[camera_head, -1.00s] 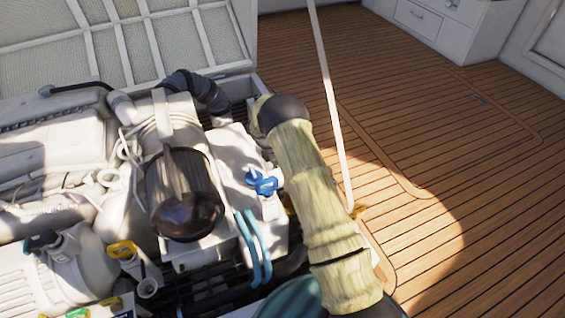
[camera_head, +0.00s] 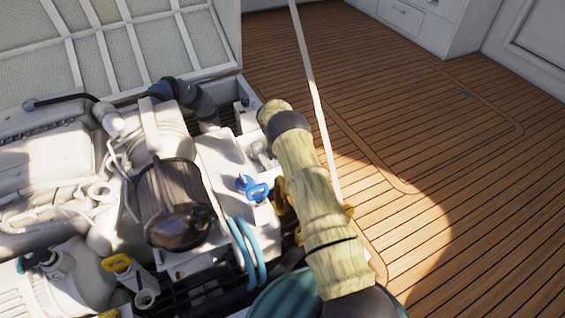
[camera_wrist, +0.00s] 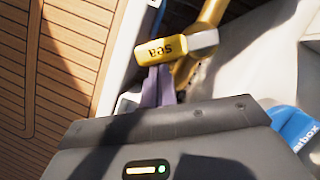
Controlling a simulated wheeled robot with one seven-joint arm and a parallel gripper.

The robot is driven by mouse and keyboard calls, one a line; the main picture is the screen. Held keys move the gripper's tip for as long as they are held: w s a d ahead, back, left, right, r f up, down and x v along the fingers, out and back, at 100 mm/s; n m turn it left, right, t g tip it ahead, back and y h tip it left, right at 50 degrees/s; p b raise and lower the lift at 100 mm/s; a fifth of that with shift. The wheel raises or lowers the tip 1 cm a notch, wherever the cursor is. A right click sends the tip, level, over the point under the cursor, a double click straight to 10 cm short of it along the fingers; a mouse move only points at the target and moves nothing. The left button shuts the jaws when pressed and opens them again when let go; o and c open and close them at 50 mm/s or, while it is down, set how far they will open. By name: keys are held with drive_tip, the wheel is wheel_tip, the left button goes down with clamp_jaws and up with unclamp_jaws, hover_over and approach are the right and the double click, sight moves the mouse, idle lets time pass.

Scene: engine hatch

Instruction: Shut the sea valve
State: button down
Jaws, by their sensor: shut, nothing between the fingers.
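The sea valve's yellow handle (camera_wrist: 165,51), marked "sea", shows in the wrist view, with a pale block (camera_wrist: 204,40) at its right end. A brass fitting (camera_wrist: 196,68) runs beside and behind it. My gripper (camera_wrist: 158,82) shows narrow purple-grey fingers, shut and empty, with their tips just at the handle's lower edge; whether they touch it I cannot tell. In the head view my padded arm hides the gripper and most of the valve. Brass-yellow parts (camera_head: 279,196) show at the arm's left side.
The white engine (camera_head: 60,160) with a dark strainer bowl (camera_head: 175,205) fills the left. A pale pole (camera_head: 315,100) rises behind my arm. The wooden deck (camera_head: 430,150) at right is clear.

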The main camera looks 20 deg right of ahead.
drive_tip(key=d+m, duration=0.1)
drive_tip(key=m, duration=0.1)
drive_tip(key=s+d+m+g+y, duration=0.1)
drive_tip(key=m, duration=0.1)
drive_tip(key=shift+s+d+m, duration=0.1)
drive_tip(key=shift+d+m, duration=0.2)
drive_tip(key=shift+d, duration=0.05)
drive_tip(key=shift+s+d+m+y+p, duration=0.2)
drive_tip(key=shift+s+d+m+y, duration=0.15)
drive_tip(key=shift+m, duration=0.4)
drive_tip(key=shift+s+d+m+y+p, duration=0.15)
drive_tip(key=shift+s+d+m+y, duration=0.25)
drive_tip(key=shift+m, duration=0.35)
drive_tip(key=shift+a, duration=0.1)
drive_tip(key=shift+w+f, duration=0.1)
drive_tip(key=shift+w, duration=0.05)
